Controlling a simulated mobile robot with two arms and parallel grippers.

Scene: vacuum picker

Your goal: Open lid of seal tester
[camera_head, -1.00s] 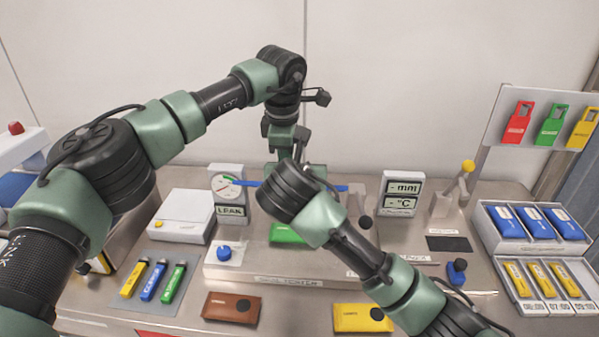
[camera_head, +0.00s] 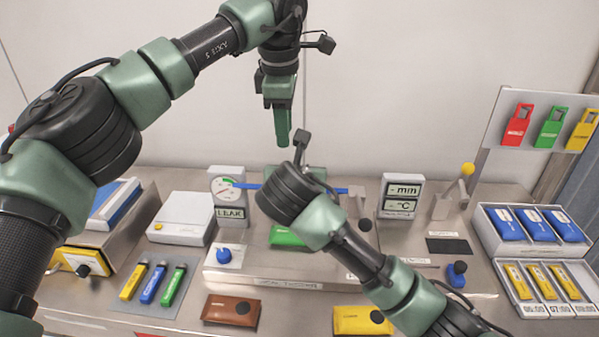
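The seal tester is a low, pale metal base (camera_head: 340,279) with a label on its front, partly hidden by my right arm. A blue knob (camera_head: 224,254) is at its left. A green pouch (camera_head: 288,238) lies on it. A blue bar (camera_head: 249,185) crosses behind my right wrist; whether it belongs to the lid, and how the lid stands, I cannot tell. My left gripper (camera_head: 282,138) hangs above and behind the tester, clear of it, fingers seen edge-on, so its opening cannot be judged. My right arm reaches over the tester; its fingers are hidden behind its wrist.
A LEAK gauge (camera_head: 228,195) stands at the tester's back left, a min/°C display (camera_head: 401,197) at its back right. A brown pouch (camera_head: 231,310) and yellow pouch (camera_head: 362,320) lie in front. A white tray (camera_head: 487,236) with blue packs stands right.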

